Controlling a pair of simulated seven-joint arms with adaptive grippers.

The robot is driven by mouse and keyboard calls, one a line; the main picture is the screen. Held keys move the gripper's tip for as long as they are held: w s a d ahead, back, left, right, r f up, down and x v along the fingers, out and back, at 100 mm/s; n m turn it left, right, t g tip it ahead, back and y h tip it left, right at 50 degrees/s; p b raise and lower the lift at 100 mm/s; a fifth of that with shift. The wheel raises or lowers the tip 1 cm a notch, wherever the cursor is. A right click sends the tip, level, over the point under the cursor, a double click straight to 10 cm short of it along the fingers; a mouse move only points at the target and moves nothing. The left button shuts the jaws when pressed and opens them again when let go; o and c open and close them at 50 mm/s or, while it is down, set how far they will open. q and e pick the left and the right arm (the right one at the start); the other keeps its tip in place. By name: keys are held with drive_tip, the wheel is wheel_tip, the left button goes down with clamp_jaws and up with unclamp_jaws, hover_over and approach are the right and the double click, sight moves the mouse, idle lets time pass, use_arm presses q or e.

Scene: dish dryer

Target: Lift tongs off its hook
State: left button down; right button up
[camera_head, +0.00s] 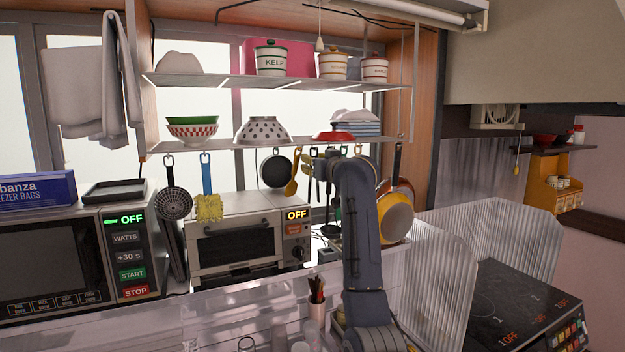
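One of my arms, which looks like the right one, rises from the bottom just right of centre. Its gripper (322,168) is at the hook row under the lower shelf, small and seen against dark hanging utensils. I cannot tell whether its fingers are open or shut. A slim dark utensil (308,178) hangs just left of the gripper and may be the tongs, but its shape is too small to be sure. The wrist and forearm hide part of the hook row. My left gripper is not in view.
A yellow utensil (292,178) and a dark pan (276,171) hang to the left; pans (396,215) hang to the right. The lower shelf (215,147) holds bowls. A toaster oven (240,240) stands below. Clear ribbed panels (435,270) flank the arm on the right.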

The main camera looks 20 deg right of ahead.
clamp_jaws()
drive_tip(key=shift+r, duration=0.1)
drive_tip(key=s+d+r, duration=0.1)
drive_tip(key=s+d, duration=0.1)
drive_tip(key=s, duration=1.6)
drive_tip(key=shift+d+r, duration=0.2)
drive_tip(key=shift+w+f, duration=0.1)
